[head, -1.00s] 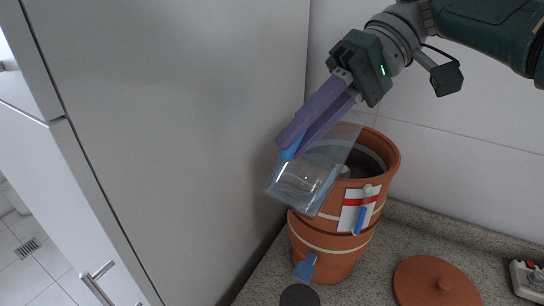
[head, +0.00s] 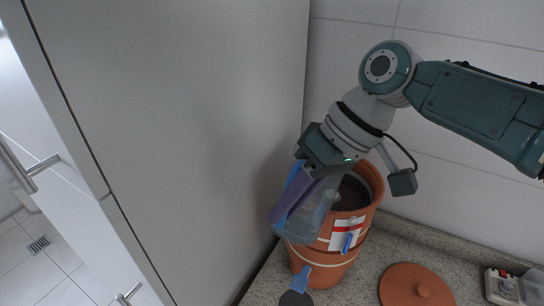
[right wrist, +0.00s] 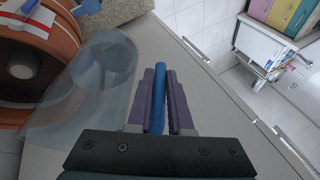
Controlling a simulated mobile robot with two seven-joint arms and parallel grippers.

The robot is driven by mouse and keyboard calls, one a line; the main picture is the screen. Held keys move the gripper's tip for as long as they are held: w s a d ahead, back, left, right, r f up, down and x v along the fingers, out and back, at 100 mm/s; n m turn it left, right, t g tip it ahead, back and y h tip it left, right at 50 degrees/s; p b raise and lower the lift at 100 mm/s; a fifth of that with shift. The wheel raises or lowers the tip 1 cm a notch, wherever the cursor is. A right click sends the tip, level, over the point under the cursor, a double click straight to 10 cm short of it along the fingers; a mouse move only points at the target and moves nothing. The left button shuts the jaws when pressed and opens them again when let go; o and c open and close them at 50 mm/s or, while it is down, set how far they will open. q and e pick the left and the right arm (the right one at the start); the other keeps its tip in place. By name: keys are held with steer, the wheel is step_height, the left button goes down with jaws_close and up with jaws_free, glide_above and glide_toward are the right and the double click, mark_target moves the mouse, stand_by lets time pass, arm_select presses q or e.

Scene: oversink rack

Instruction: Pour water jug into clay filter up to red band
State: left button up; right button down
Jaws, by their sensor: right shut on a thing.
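The clay filter (head: 325,262) is a terracotta pot standing open on the counter, with a white label and red band (head: 346,229) on its front, a blue clip beside the band and a blue tap (head: 301,277) low down. My right gripper (head: 290,203) is shut on the blue handle of the clear water jug (head: 314,214). The jug is tilted at the filter's left rim and overlaps its opening. In the right wrist view the purple fingers (right wrist: 160,100) close on the blue handle, with the clear jug (right wrist: 100,85) to their left. The water level inside the filter cannot be made out.
The terracotta lid (head: 415,290) lies on the granite counter right of the filter. A power strip (head: 503,287) is at the far right. A tall grey cabinet side (head: 190,130) stands close on the left, and a tiled wall is behind.

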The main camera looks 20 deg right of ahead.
step_height(320, 180, up, 3)
steer(key=h+p, duration=0.1)
steer(key=p, duration=0.1)
steer(key=t+p, duration=0.1)
steer(key=p, duration=0.2)
steer(key=shift+w+d+f+h, duration=0.1)
steer(key=shift+f+h, duration=0.1)
steer(key=shift+h, duration=0.2)
steer(key=shift+f, duration=0.1)
